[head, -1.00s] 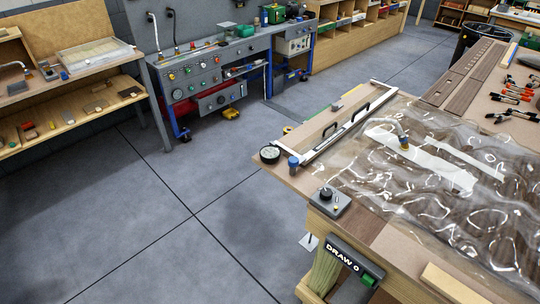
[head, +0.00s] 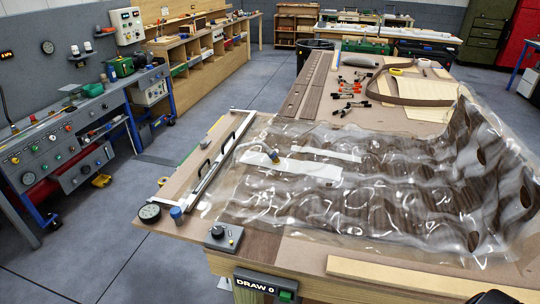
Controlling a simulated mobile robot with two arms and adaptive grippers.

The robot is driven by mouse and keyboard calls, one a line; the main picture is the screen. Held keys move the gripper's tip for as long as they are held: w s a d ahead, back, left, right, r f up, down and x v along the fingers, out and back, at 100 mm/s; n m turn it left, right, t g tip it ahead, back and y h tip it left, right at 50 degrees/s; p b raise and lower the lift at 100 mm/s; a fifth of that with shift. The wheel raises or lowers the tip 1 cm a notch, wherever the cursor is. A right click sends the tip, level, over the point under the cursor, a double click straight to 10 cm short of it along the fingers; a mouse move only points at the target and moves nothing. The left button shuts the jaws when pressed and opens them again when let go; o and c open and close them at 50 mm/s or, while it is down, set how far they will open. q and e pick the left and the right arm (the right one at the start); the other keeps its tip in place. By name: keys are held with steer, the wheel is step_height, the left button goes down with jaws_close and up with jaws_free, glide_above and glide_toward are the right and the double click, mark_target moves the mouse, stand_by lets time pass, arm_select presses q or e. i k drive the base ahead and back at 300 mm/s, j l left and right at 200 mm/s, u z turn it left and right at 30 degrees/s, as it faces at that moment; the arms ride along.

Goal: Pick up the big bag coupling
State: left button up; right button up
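The clear vacuum bag (head: 350,215) lies rumpled over dark wood veneer on the workbench, its right end raised and curled. A small coupling with a blue and brass-coloured body (head: 274,156) stands on the bag near its left end, beside a white strip. I cannot tell for sure that this is the big bag coupling. Neither gripper can be made out. A dark rounded shape cuts into the bottom edge at the right, and I cannot tell what it is.
A white clamping bar (head: 222,155) with black handles lies along the bench's left end. A round gauge (head: 150,213), a blue-capped part (head: 177,215) and a knob box (head: 222,237) stand near the front left corner. Several clamps (head: 350,107) lie behind the bag. Open floor lies left.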

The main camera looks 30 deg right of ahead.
mark_target(271, 153)
steer(key=i+z, duration=0.15)
steer(key=z, duration=0.2)
steer(key=i+l+z, duration=0.1)
steer(key=z, duration=0.2)
steer(key=i+z, duration=0.15)
steer(key=z, duration=0.2)
steer(key=k+j, duration=0.2)
steer(key=k, duration=0.25)
